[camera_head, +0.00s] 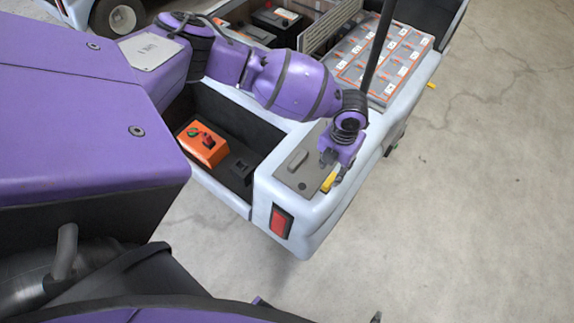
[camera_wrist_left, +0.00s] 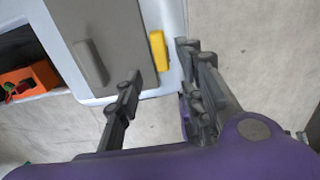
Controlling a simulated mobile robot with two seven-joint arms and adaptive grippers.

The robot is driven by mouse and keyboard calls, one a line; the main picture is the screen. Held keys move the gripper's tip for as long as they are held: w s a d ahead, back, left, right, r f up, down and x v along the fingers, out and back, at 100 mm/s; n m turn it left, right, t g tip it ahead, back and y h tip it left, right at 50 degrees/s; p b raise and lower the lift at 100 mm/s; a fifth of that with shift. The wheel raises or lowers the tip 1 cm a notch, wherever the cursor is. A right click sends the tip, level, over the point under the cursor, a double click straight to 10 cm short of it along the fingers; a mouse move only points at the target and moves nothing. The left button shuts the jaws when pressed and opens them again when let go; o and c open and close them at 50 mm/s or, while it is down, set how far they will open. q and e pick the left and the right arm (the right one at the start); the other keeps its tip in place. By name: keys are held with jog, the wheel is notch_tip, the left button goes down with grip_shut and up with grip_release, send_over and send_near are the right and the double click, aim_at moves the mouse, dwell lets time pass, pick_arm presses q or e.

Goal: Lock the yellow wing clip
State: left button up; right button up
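The yellow wing clip (camera_head: 328,182) sits at the edge of a grey panel (camera_head: 303,160) on the corner of the light blue cart body. In the left wrist view the clip (camera_wrist_left: 158,50) lies along the panel's right edge. My left gripper (camera_head: 341,174) is at the clip, its fingers pointing down. In the left wrist view its two fingers (camera_wrist_left: 158,64) are apart, one on each side of the clip's near end, with nothing between them. Whether a finger touches the clip cannot be told. My right gripper cannot be made out.
A grey raised handle (camera_head: 298,160) is on the panel. An orange box (camera_head: 202,145) sits in the dark open bay to the left. A battery block (camera_head: 387,62) and a dark upright post (camera_head: 378,45) stand behind my gripper. Open floor lies to the right.

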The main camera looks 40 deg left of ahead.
aim_at(330, 180)
pick_arm(q)
notch_tip(330, 180, down, 8)
jog(key=shift+r, duration=0.15)
jog(key=shift+c, duration=0.5)
jog(key=shift+w, duration=0.1)
grip_shut()
